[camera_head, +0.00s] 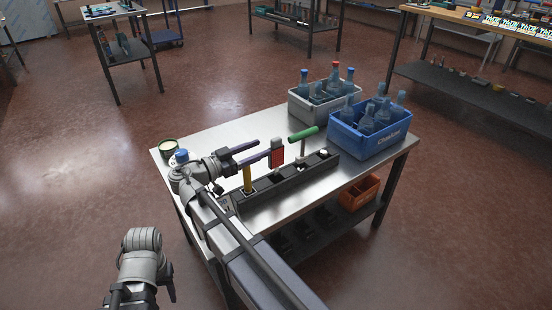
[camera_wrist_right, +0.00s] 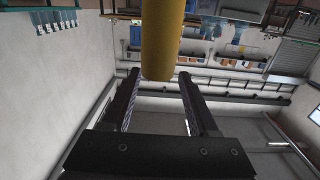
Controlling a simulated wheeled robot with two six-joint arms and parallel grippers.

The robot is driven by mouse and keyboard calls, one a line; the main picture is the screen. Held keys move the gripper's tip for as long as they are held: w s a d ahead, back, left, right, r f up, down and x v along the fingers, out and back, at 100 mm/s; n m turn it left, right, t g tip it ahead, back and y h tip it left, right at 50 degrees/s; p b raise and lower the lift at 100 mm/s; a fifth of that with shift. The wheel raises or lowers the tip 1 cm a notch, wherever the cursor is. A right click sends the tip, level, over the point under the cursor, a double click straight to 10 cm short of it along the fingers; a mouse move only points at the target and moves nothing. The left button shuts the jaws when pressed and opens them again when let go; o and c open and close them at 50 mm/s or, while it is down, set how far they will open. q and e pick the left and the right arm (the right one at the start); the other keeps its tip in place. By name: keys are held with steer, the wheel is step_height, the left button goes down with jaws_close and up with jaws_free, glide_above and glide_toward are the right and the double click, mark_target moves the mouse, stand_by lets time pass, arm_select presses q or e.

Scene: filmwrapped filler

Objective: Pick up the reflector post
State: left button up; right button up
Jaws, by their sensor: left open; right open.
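The reflector post (camera_head: 277,152), with a red reflector face in a dark frame, stands upright in a long black rack (camera_head: 290,180) on the metal table. My right gripper (camera_head: 262,150) is open, its two dark fingers reaching rightward above the rack, with the tips near the reflector post. Whether they touch it I cannot tell. In the right wrist view a yellow cylinder (camera_wrist_right: 162,40) shows beyond the open, empty-looking fingers (camera_wrist_right: 160,80); the reflector post is not recognizable there. My left gripper (camera_head: 170,290) is low at the left, away from the table, mostly hidden by its wrist.
A yellow-handled item (camera_head: 247,180) and a green-handled item (camera_head: 303,134) also stand in the rack. A blue crate (camera_head: 370,142) and a grey crate (camera_head: 302,107) of bottles fill the table's far right. A cup (camera_head: 168,147) and a blue-capped item (camera_head: 181,156) stand at the left corner.

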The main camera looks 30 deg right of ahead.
mark_target(271, 144)
steer(key=shift+d+r, duration=0.2)
steer(key=shift+d, duration=2.4)
steer(key=shift+c, duration=0.2)
jaws_close()
